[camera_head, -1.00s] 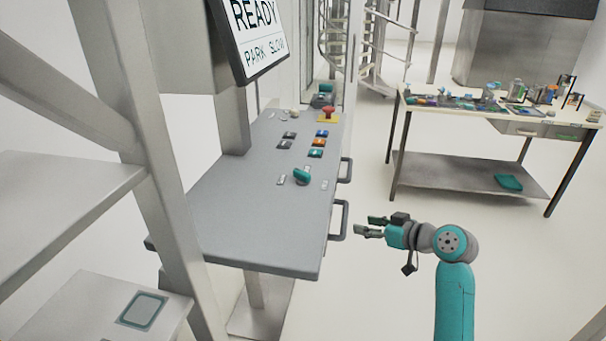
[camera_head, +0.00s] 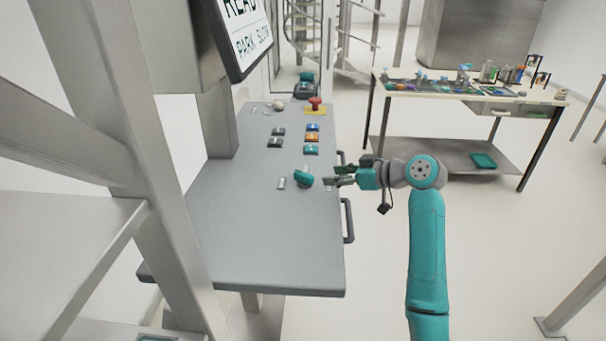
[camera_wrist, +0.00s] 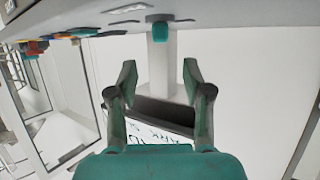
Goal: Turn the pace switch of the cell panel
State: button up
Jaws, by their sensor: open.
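The cell panel (camera_head: 250,240) is a grey sloped desk in the head view. The pace switch, a teal knob (camera_head: 303,178), stands on it between two small light label plates. In the wrist view the teal knob (camera_wrist: 160,32) shows at the top middle, beyond the fingertips. My gripper (camera_head: 340,176) is at the panel's right edge, just right of the knob, with its fingers pointing left at it. The fingers are open and empty, with a clear gap between them in the wrist view (camera_wrist: 158,85). They look apart from the knob.
Several black, blue, orange and teal buttons (camera_head: 312,138) and a red mushroom button (camera_head: 315,103) sit farther back on the panel. Handles (camera_head: 348,220) stick out along its right edge. A screen (camera_head: 250,35) reading "PARK SLOW" hangs above. A cluttered workbench (camera_head: 455,92) stands back right.

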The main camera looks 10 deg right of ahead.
aim_at(310, 175)
jog(key=x, duration=0.9)
jog(key=shift+w+a+f, duration=0.1)
jog(key=shift+w+a, duration=0.05)
jog(key=shift+a, duration=0.1)
grip_shut()
